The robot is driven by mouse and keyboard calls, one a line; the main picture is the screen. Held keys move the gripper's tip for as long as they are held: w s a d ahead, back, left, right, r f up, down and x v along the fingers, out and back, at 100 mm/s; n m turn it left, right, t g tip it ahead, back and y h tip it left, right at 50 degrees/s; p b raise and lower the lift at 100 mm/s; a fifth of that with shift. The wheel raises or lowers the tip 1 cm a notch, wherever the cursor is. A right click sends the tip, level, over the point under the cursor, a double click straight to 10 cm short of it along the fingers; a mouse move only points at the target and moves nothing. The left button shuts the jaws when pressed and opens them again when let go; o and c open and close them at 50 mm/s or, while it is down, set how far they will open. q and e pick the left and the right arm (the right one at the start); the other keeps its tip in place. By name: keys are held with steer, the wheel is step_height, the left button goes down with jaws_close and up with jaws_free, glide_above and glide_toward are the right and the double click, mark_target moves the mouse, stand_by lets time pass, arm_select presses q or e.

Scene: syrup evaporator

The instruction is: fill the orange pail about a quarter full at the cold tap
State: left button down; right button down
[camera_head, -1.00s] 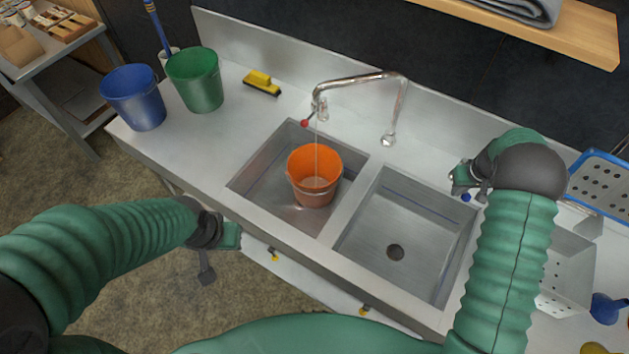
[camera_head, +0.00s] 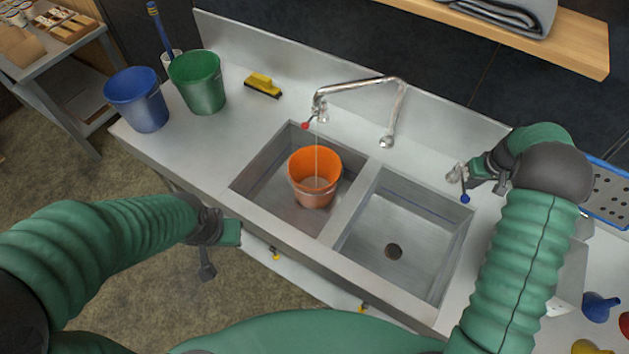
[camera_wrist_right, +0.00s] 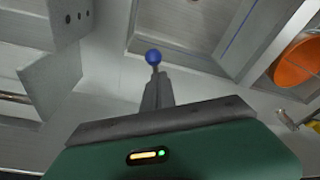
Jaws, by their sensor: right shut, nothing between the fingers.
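The orange pail (camera_head: 314,181) stands upright in the left sink basin. A thin stream of water (camera_head: 317,150) runs into it from the end of the curved spout (camera_head: 360,83); the water level is unclear. The cold tap's blue-knobbed lever (camera_head: 464,188) is on the counter behind the right basin, and its blue knob also shows in the right wrist view (camera_wrist_right: 153,57). My right gripper (camera_head: 480,172) is shut and empty, just right of the lever, its fingertips close to the knob in the wrist view. My left gripper (camera_head: 229,233) is at the counter's front edge; its fingers are unclear.
A red knob (camera_head: 305,126) sits by the spout end. The right basin (camera_head: 415,225) is empty. A perforated blue-rimmed tray (camera_head: 608,190) is at the right.

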steer(key=s+d, duration=0.2)
steer(key=d, duration=0.4)
step_height(320, 180, down, 6)
steer(key=b, duration=0.5)
steer(key=shift+w, duration=0.2)
steer(key=shift+s, duration=0.1)
stand_by(5.5)
steer(key=shift+s+a, duration=0.15)
steer(key=shift+a, duration=1.1)
steer(key=shift+a, duration=0.1)
